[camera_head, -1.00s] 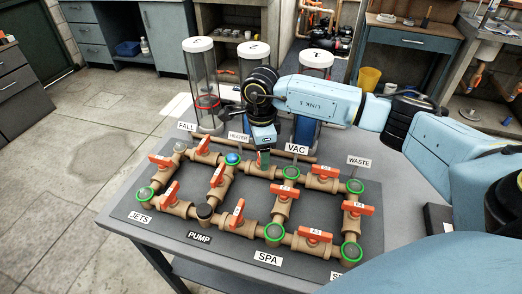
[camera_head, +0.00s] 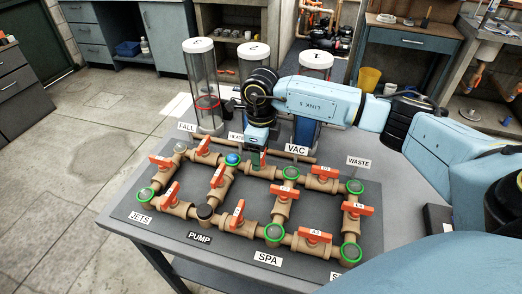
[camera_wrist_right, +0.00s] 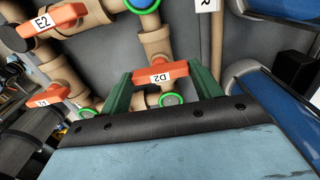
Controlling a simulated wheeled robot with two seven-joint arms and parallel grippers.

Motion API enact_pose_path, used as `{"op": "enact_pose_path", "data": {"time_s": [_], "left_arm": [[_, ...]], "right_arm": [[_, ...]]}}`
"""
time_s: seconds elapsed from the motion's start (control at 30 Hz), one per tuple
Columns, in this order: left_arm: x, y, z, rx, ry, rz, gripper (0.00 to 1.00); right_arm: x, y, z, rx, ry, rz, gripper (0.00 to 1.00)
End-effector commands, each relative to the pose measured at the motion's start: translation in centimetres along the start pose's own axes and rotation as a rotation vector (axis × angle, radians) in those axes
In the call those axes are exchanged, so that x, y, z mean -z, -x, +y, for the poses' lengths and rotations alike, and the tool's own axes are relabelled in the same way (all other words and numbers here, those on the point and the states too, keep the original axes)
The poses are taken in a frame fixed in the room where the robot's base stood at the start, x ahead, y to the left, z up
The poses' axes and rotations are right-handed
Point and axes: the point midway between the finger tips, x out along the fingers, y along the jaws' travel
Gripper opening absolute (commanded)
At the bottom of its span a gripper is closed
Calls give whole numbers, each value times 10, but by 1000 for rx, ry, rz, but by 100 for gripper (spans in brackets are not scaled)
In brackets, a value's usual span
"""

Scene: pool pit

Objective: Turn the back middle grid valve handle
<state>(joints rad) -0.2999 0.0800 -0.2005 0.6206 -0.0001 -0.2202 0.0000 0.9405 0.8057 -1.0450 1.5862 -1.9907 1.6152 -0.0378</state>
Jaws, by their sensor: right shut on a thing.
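The back middle valve handle is the orange handle marked D2 (camera_wrist_right: 152,76) in the right wrist view, on a tan pipe. In the head view my right gripper covers most of it. My right gripper (camera_head: 260,157) reaches down to the back row of the pipe grid between the blue-capped joint (camera_head: 233,158) and a green-ringed joint (camera_head: 291,173). In the right wrist view its green fingers (camera_wrist_right: 161,82) stand at the two ends of the D2 handle, shut on it. My left gripper is not in view.
Other orange handles stand close by, such as E2 (camera_wrist_right: 52,22) and the one right of the green-ringed joint (camera_head: 322,171). Clear cylinders, such as the left one (camera_head: 203,90), stand behind the grid. The VAC sign (camera_head: 297,149) is close to the gripper's right.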

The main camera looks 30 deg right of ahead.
Motion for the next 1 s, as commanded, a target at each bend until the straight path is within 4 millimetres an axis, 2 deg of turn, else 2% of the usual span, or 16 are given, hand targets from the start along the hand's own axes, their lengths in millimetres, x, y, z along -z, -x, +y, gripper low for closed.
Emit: {"op": "enact_pose_path", "data": {"time_s": [0.33, 0.37, 0.5, 0.83, 1.0], "left_arm": [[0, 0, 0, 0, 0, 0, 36], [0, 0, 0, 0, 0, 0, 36], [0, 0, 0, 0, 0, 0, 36], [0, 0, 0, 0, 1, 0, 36], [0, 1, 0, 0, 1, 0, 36]], "right_arm": [[0, 1, -1, 2, -8, -1, 41], [0, 1, -1, 2, -8, -1, 67], [0, 1, -1, 2, -7, -1, 85], [0, 3, 0, 1, -4, -2, 85], [0, 25, -1, 3, -4, -4, 85]]}}
